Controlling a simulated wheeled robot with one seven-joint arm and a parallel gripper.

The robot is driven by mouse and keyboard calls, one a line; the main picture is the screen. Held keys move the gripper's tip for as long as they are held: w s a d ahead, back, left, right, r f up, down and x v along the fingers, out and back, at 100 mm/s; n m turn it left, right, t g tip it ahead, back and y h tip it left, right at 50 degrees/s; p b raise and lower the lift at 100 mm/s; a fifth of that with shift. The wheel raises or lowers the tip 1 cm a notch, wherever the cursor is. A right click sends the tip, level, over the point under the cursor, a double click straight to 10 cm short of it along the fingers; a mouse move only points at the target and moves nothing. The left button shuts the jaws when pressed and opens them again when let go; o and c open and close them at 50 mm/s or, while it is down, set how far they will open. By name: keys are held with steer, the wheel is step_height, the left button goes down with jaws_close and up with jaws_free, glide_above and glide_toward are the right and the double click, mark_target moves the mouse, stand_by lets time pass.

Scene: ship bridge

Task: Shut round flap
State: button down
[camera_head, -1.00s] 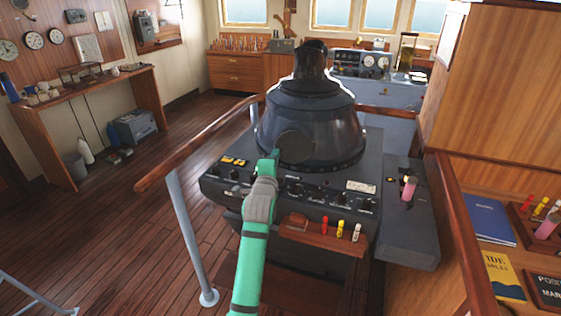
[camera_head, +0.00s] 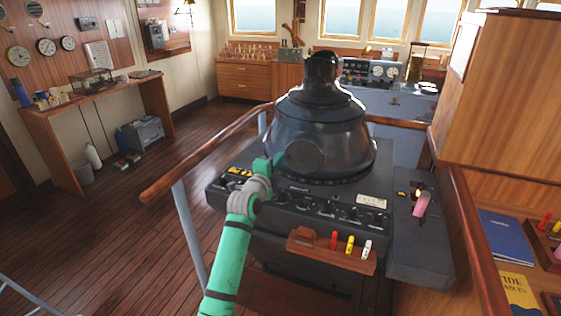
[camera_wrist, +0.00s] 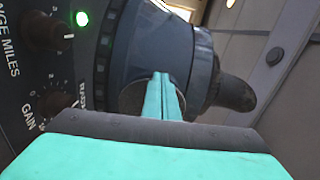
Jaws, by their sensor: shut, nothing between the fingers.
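The round flap (camera_head: 304,156) is a dark disc on the front left of the black domed radar hood (camera_head: 345,125). In the head view it looks close to the hood's wall; I cannot tell whether it stands ajar. My gripper (camera_head: 270,162), green with a grey wrist, is just left of the flap, above the console's left front. In the wrist view my gripper (camera_wrist: 162,78) has its fingers together and empty, pointing at the hood. The fingers overlap the flap's dark disc (camera_wrist: 132,97) there and hide part of it. Contact cannot be told.
The console panel (camera_head: 300,198) below has knobs and a wooden pen holder (camera_head: 318,249). A wooden handrail (camera_head: 200,160) runs along the left. A pink bottle (camera_head: 421,202) stands at the right. A green lamp (camera_wrist: 82,18) glows near the knobs.

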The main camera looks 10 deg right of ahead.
steer(key=shift+w+m+g+h, duration=0.3)
steer(key=shift+w+m+h, duration=0.1)
steer(key=shift+w, duration=0.05)
steer(key=shift+w+d, duration=0.15)
stand_by(0.3)
